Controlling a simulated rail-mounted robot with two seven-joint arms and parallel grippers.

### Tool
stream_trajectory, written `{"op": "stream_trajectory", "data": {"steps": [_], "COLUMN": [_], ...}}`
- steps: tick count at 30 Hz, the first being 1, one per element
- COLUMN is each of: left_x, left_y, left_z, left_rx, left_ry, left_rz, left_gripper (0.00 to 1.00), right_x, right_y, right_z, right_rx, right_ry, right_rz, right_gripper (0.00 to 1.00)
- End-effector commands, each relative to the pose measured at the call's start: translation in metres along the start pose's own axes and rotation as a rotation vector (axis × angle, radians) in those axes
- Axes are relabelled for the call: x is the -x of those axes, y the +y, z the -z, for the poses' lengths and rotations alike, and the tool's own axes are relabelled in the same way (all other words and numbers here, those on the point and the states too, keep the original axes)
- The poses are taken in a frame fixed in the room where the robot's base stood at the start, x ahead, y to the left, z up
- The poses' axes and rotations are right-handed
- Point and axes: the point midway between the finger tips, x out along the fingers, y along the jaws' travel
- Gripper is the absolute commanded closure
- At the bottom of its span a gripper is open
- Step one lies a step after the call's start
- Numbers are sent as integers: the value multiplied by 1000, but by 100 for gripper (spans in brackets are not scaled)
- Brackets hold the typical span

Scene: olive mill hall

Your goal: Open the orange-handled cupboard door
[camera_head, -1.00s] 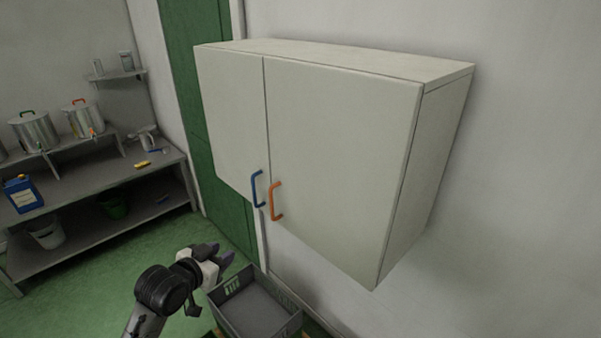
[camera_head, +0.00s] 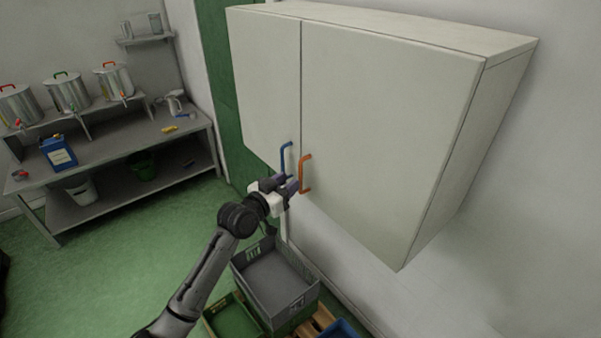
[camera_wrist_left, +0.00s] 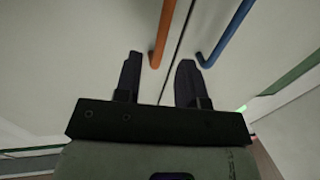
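The white wall cupboard has two shut doors; the right door (camera_head: 385,130) carries the orange handle (camera_head: 304,174). The left door (camera_head: 264,80) carries a blue handle (camera_head: 284,158). My left gripper (camera_head: 291,184) is just left of the orange handle's lower part, below the blue handle. In the left wrist view the gripper (camera_wrist_left: 158,75) is open and empty, its two fingers apart. The orange handle (camera_wrist_left: 163,30) lies ahead, its end showing between the fingertips; the blue handle (camera_wrist_left: 228,36) is right of them. I cannot tell whether a finger touches the handle. My right gripper is not in view.
A grey crate (camera_head: 310,291) and a green crate (camera_head: 213,318) stand below the cupboard, with a blue crate (camera_head: 343,330) partly cut off. A grey bench (camera_head: 110,155) with steel pots stands at the left. The green floor (camera_head: 150,235) between is clear.

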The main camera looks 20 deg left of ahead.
Motion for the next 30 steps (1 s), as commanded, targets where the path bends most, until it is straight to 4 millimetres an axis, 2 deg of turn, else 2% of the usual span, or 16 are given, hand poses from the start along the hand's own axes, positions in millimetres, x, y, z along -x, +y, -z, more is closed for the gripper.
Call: {"op": "stream_trajectory", "data": {"steps": [1, 6, 12, 27, 30], "left_x": [-10, -33, -50, -58, -58], "left_y": [0, 0, 0, 0, 0], "left_z": [1, 1, 0, 0, 0], "left_rx": [1, 0, 0, -1, -1], "left_ry": [1, 0, 0, 0, 0], "left_rz": [1, 1, 0, 0, 0], "left_gripper": [63, 63, 63, 63, 72], "right_x": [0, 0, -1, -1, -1], "right_y": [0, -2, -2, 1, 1], "right_z": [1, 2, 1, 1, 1], "right_rx": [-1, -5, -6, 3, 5], "right_ry": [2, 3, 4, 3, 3], "right_rz": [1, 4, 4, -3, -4], "right_gripper": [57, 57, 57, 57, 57]}}
